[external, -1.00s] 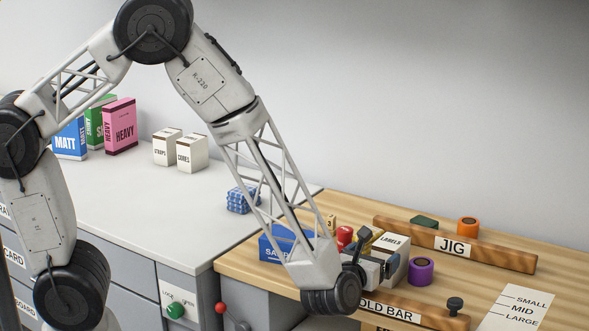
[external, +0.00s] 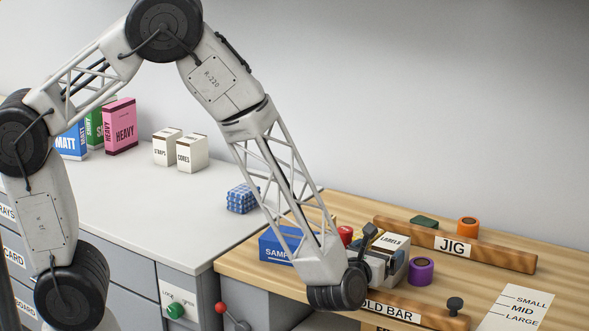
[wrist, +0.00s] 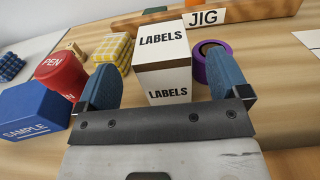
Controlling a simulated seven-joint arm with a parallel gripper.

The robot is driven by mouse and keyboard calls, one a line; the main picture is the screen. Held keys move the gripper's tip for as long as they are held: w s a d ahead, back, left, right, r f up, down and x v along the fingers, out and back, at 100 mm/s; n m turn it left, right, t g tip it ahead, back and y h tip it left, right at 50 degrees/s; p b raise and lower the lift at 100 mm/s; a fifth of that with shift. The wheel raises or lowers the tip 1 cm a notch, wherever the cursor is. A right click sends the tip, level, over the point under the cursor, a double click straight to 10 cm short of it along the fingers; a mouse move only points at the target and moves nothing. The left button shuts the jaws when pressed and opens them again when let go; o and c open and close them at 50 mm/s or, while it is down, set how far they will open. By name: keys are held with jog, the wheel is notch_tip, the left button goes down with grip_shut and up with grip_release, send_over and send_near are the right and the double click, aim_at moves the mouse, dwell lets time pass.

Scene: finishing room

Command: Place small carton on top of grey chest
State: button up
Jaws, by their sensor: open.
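A small white carton marked LABELS (external: 393,242) stands upright on the wooden bench; it also shows in the wrist view (wrist: 162,70). My gripper (external: 381,252) is open and low beside it. In the wrist view my blue fingers (wrist: 168,84) stand apart, one on each side of the carton's near part. I cannot tell if either touches it. The grey chest (external: 140,287), a drawer unit with a pale grey top (external: 215,170), is at left. My gripper hides part of the carton in the external view.
A blue SAMPLE box (wrist: 33,112), a red PEN container (wrist: 60,75) and a yellow checked block (wrist: 112,52) are left of the carton. A purple roll (external: 421,271) is close on its right. The JIG bar (external: 490,252) lies behind. The chest top's middle is clear.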

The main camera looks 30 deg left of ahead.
aim_at(390, 242)
jog(key=shift+w, duration=0.2)
jog(key=shift+w+r, duration=0.15)
jog(key=shift+w, duration=2.35)
jog(key=c, duration=1.2)
jog(key=shift+r, duration=0.2)
notch_tip(390, 242, up, 10)
jog(key=shift+f, duration=0.15)
